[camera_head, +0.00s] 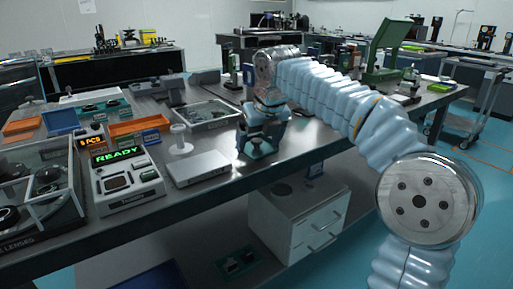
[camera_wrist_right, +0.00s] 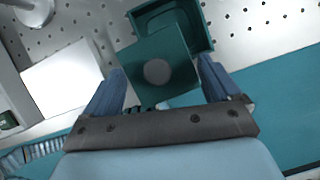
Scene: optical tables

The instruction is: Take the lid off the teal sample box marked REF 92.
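The teal sample box (camera_wrist_right: 205,28) sits on the perforated table top, its dark inside partly showing at the top of the right wrist view. Its square teal lid (camera_wrist_right: 158,68), with a round grey knob, is off to one side of the opening and nearer the camera, covering part of the box. My right gripper (camera_wrist_right: 162,72) has one blue finger on each side of the lid and appears shut on its edges. In the head view my right gripper (camera_head: 264,134) is just above a small teal shape (camera_head: 258,151). No REF 92 marking is readable. My left gripper is out of view.
A flat silver case (camera_head: 198,168) and a white spool-shaped stand (camera_head: 180,140) are left of the gripper. A device reading READY (camera_head: 125,180) and a clear lens case (camera_head: 40,190) stand farther left. The table's front edge is close to the box.

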